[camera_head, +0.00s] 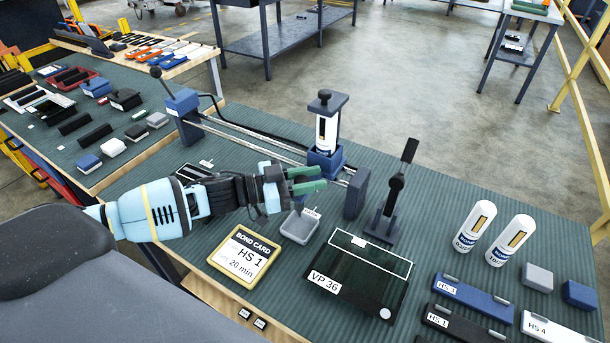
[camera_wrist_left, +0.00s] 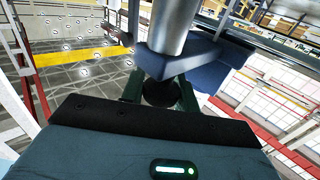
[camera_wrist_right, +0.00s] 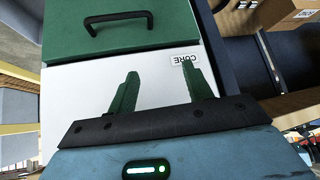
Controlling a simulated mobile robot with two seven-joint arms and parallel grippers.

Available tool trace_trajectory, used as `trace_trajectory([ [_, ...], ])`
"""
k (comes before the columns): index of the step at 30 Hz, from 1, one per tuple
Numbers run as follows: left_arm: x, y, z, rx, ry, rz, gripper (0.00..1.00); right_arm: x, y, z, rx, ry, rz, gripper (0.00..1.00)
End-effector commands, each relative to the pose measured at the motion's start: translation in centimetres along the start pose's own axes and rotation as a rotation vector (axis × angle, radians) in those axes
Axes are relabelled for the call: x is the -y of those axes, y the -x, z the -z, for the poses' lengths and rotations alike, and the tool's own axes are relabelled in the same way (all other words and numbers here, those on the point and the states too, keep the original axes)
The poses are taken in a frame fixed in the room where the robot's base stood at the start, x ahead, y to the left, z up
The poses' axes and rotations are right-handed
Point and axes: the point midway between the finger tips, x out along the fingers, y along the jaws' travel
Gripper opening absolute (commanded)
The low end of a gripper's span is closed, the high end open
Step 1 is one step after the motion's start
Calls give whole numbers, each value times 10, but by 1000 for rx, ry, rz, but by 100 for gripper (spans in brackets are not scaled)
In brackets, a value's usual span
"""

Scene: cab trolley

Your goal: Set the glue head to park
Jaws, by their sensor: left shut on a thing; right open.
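The glue head (camera_head: 324,162) is a blue carriage on two metal rails, with an upright white cartridge and a black knob on top. It sits near the right end block (camera_head: 355,195) of the rails. My left gripper (camera_head: 318,179) is at the carriage's near side. In the left wrist view its green fingers are shut on a dark round knob (camera_wrist_left: 160,92) below the blue body (camera_wrist_left: 205,68). Any park mark is too small to read.
The left end block (camera_head: 182,112) carries a lever. A small grey dish (camera_head: 300,228), a bond card (camera_head: 245,256), a dark VP 36 panel (camera_head: 350,290) and a black upright lever (camera_head: 394,195) stand nearby. Two cartridges (camera_head: 474,228) stand right. A green drawer (camera_wrist_right: 125,50) shows in the right wrist view.

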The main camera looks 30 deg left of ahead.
Motion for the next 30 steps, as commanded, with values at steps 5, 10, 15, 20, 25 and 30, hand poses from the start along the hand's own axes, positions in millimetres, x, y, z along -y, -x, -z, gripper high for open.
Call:
trace_trajectory([
  [5, -4, -2, -1, -1, 3, -6, 0, 0, 0, 1, -3, 0, 0, 50],
  [10, -5, -3, -2, -2, 5, -8, 0, 0, 0, 2, -3, 0, 0, 50],
  [15, -6, -3, -2, -2, 6, -9, 41, 0, 0, 2, -5, -2, 0, 50],
  [20, -4, -2, -1, -2, 4, -6, 52, 1, 0, 3, -6, -5, -1, 50],
  [25, -3, -2, -1, -1, 2, -4, 52, 1, 0, 3, -7, -6, -1, 50],
  [30, -3, 9, -3, 2, 4, -2, 52, 2, -1, 1, -3, -7, 0, 50],
])
